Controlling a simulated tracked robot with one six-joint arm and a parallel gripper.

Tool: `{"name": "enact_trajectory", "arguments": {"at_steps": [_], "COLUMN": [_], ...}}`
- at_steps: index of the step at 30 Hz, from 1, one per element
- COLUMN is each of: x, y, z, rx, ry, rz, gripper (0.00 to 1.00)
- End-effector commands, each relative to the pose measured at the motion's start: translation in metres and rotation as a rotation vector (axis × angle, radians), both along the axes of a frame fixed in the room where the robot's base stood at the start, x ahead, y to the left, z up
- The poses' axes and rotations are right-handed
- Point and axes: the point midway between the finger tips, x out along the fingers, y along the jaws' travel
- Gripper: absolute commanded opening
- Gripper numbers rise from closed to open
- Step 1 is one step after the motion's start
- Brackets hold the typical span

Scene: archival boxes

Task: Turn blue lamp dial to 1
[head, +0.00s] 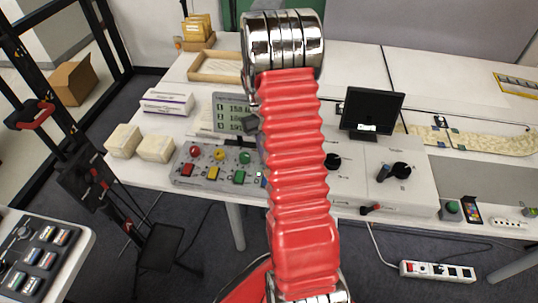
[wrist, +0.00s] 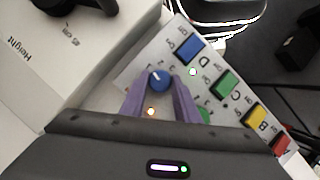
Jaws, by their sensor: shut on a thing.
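The blue lamp dial (wrist: 159,79) is a small round knob with a white pointer line. It sits on a light grey control panel (wrist: 130,77) in the wrist view. My gripper (wrist: 160,88) has its two purple fingers shut on the dial, one on each side. The pointer line slants toward the upper left in that view. A blue square button (wrist: 191,48) is on the panel beyond the dial. In the head view my red arm hides the dial and gripper; the control panel (head: 215,186) shows left of it.
Green (wrist: 224,83), yellow (wrist: 256,116) and red (wrist: 281,145) buttons run along the panel. A white machine with a black knob (head: 400,170) and a dark screen (head: 371,110) stands to the right. A small display (head: 232,113) stands behind the panel. Cream boxes (head: 155,148) lie left.

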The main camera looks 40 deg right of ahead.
Motion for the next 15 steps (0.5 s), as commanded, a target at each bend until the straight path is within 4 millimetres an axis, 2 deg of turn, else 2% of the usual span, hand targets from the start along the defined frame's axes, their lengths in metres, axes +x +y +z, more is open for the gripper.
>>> {"name": "enact_trajectory", "arguments": {"at_steps": [11,12,15], "x": [-0.0043,-0.0043,-0.0032], "y": [0.0008,0.0007,0.0005], "z": [-0.0025,-0.0025,-0.0019], "rx": [0.004,0.004,0.003], "ry": [0.011,0.011,0.008], "rz": [0.005,0.005,0.004], "gripper": [0.06,0.31,0.38]}}
